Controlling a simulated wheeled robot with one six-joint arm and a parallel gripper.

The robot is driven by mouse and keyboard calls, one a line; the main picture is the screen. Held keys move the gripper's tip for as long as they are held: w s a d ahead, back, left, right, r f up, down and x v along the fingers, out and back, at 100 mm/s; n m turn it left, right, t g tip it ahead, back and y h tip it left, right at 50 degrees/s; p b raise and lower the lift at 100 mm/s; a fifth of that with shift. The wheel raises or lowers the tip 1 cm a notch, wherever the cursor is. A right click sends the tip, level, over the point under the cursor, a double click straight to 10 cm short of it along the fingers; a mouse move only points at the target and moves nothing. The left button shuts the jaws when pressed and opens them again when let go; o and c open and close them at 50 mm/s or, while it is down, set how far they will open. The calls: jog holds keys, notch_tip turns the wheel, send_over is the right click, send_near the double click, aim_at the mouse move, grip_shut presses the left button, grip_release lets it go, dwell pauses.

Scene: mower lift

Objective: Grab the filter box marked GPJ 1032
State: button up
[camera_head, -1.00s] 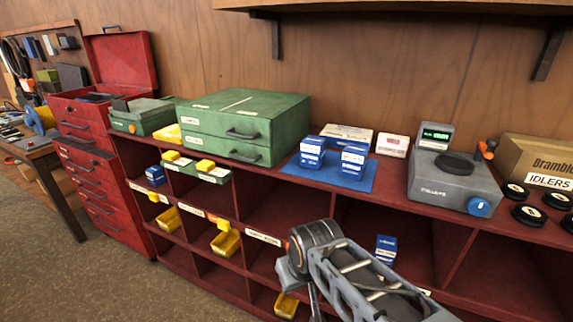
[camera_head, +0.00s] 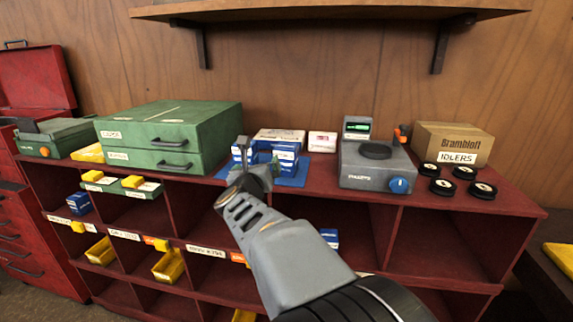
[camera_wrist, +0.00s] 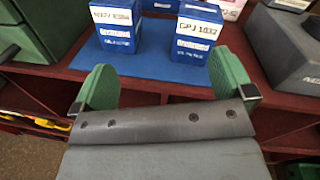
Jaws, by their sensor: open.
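The GPJ 1032 box (camera_wrist: 196,42) is a small blue and white carton, upright on a blue mat (camera_wrist: 150,66) in the wrist view. In the head view it appears to be the right-hand blue box (camera_head: 287,153). A similar box (camera_wrist: 116,28) with a different label stands to its left. My gripper (camera_wrist: 163,64) is open and empty, its green fingers spread. It is short of the boxes, with the GPJ 1032 box ahead and toward its right finger. In the head view my gripper (camera_head: 259,160) partly hides the left box (camera_head: 240,153).
A white box (camera_head: 279,135) and a smaller one (camera_head: 322,141) stand behind the mat. A grey scale (camera_head: 375,168) is to the right, a green drawer case (camera_head: 165,135) to the left. The red shelf (camera_head: 330,187) has its front edge below my gripper.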

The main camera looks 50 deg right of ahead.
jog(key=s+d+m+g+h, duration=0.2)
jog(key=d+m+g, duration=0.1)
jog(key=d+m, duration=0.2)
jog(key=p, duration=0.1)
send_near(286, 146)
jog(key=x, duration=0.3)
jog(key=shift+d+f, duration=0.15)
jog(key=shift+f, duration=0.2)
jog(key=shift+r+p+x, duration=0.1)
jog(key=shift+p+x, duration=0.55)
jog(key=shift+x, duration=1.05)
jog(key=shift+r+p+x, duration=0.15)
jog(key=shift+p+x, duration=0.5)
jog(key=shift+x, duration=1.05)
jog(key=c, duration=1.1)
